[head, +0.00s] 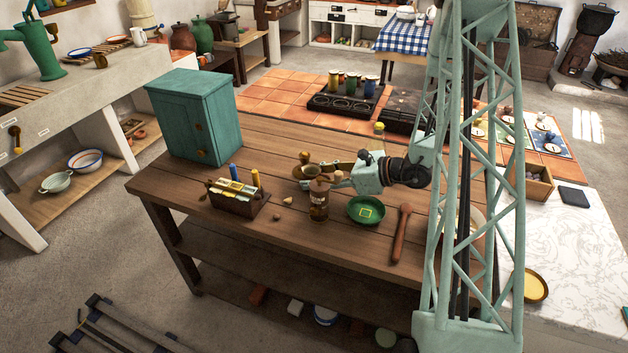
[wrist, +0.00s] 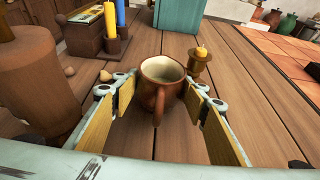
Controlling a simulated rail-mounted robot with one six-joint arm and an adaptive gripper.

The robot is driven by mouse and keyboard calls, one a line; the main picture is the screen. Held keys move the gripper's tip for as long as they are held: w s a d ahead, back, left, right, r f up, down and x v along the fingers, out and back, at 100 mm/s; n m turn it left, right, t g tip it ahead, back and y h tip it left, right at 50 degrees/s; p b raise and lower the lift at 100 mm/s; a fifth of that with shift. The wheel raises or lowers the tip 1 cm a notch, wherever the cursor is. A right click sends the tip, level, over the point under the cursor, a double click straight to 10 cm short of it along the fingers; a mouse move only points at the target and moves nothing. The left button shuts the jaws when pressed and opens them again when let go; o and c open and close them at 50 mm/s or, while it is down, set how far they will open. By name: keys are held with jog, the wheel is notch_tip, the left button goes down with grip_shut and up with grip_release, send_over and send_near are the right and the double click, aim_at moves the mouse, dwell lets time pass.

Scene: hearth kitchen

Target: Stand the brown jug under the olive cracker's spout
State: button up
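The brown jug (wrist: 160,83), round with a pale inside, stands upright on the wooden table between my gripper's fingers. Its handle points toward the wrist camera. My gripper (head: 329,175) is open, low over the table, with one finger on each side of the jug. Gaps show between both fingers and the jug in the wrist view. A green pump-like device with a spout (head: 42,48) stands on the far left counter; I cannot tell if it is the olive cracker.
A candlestick (wrist: 200,66) stands just behind and right of the jug in the wrist view. A candle box (head: 238,200), teal cabinet (head: 197,117), green plate (head: 366,210) and wooden tool (head: 401,235) share the table.

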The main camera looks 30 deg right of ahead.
jog(key=shift+c, duration=1.1)
jog(key=shift+r, duration=0.15)
notch_tip(320, 180, up, 10)
jog(key=p, duration=0.2)
dwell(0.4)
jog(key=shift+s+d, duration=0.1)
dwell(0.5)
